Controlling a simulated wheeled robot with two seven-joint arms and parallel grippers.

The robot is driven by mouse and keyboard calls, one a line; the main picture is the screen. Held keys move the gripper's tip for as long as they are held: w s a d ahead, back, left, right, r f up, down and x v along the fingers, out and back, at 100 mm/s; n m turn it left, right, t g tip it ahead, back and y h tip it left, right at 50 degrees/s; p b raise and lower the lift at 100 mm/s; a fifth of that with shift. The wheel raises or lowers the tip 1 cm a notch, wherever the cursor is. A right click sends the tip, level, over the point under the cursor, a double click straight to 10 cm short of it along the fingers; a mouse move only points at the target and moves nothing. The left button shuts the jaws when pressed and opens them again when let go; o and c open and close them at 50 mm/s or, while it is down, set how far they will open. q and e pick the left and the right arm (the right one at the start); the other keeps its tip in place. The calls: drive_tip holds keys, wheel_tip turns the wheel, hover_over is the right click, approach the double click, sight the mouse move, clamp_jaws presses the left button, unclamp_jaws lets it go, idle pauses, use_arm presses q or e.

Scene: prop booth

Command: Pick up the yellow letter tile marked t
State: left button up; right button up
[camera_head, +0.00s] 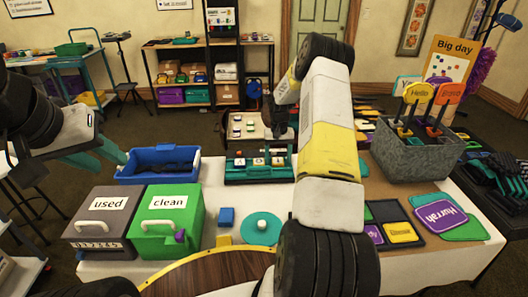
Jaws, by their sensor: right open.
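A teal rack (232,176) on the white table holds several small pale letter tiles (258,161). More small tiles (250,122) sit on a beige tray behind it. The letters are too small to read, so I cannot tell which tile is the yellow one marked t. My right gripper (277,122) is above the right end of the beige tray, behind the rack; its fingers are small and dark, and it appears empty. My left gripper (103,156) has teal fingers spread apart, empty, left of the blue bin (158,178).
Grey "used" (100,232) and green "clean" (158,245) boxes stand front left. A teal disc (261,229) and blue block (227,215) lie near the middle. A grey sign bin (420,158) stands right. My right arm hides part of the table.

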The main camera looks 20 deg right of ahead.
drive_tip(key=shift+f, duration=0.15)
drive_tip(key=c, duration=1.4)
drive_tip(key=shift+c, duration=0.2)
